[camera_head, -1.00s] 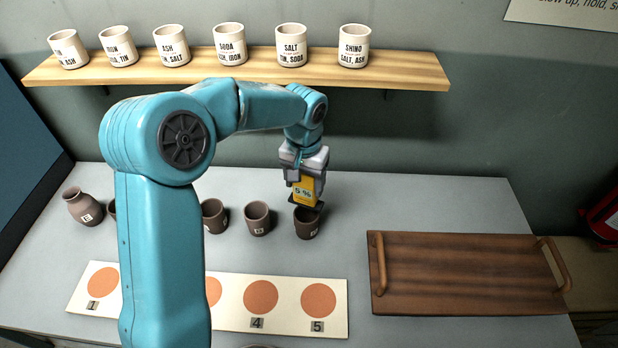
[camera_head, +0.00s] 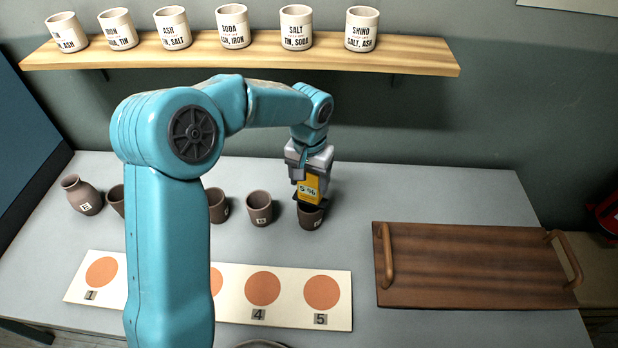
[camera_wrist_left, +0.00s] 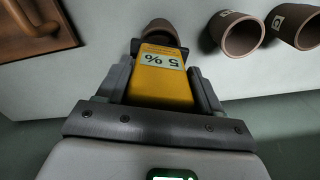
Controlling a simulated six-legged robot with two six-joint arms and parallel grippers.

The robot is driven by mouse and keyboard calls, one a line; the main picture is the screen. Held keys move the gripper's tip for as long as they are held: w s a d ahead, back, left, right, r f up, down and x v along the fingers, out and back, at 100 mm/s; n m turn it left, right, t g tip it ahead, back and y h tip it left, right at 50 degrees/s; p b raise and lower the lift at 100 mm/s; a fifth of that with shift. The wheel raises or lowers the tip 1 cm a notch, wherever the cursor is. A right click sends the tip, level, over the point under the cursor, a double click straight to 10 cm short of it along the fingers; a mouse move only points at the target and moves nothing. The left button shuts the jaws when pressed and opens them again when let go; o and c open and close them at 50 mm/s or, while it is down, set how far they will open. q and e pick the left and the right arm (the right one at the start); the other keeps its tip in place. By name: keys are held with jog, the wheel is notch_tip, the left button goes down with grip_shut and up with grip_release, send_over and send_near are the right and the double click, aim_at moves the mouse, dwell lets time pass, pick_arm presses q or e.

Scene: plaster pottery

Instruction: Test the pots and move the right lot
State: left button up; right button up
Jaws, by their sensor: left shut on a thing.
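My left gripper (camera_head: 311,193) is shut on a yellow block labelled "5 %" (camera_head: 309,187), which also shows between the fingers in the left wrist view (camera_wrist_left: 160,77). The block is at the mouth of the rightmost brown pot (camera_head: 311,219); I cannot tell whether they touch. That pot's rim shows past the block in the wrist view (camera_wrist_left: 160,27). Left of it stand a brown cup (camera_head: 259,212), another cup (camera_head: 217,207) partly behind my arm, a mostly hidden pot (camera_head: 117,203) and a brown vase (camera_head: 81,197). My right gripper is not in view.
A board with numbered orange circles (camera_head: 235,306) lies in front of the pots, partly hidden by my arm. A wooden tray with two handles (camera_head: 475,266) lies at right. Labelled white cups stand on a wooden shelf (camera_head: 420,62) behind.

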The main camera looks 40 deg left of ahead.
pick_arm(q)
jog(key=shift+f+b, duration=0.5)
jog(key=shift+f, duration=0.1)
dwell(1.3)
jog(key=shift+r, duration=0.1)
jog(key=shift+r+p, duration=0.55)
notch_tip(320, 180, up, 2)
jog(key=shift+r+p, duration=0.25)
jog(key=shift+p, duration=0.6)
notch_tip(320, 180, up, 3)
jog(key=shift+f+p, duration=0.1)
jog(key=shift+p, duration=1)
jog(key=shift+r, duration=0.35)
jog(key=shift+f, duration=0.1)
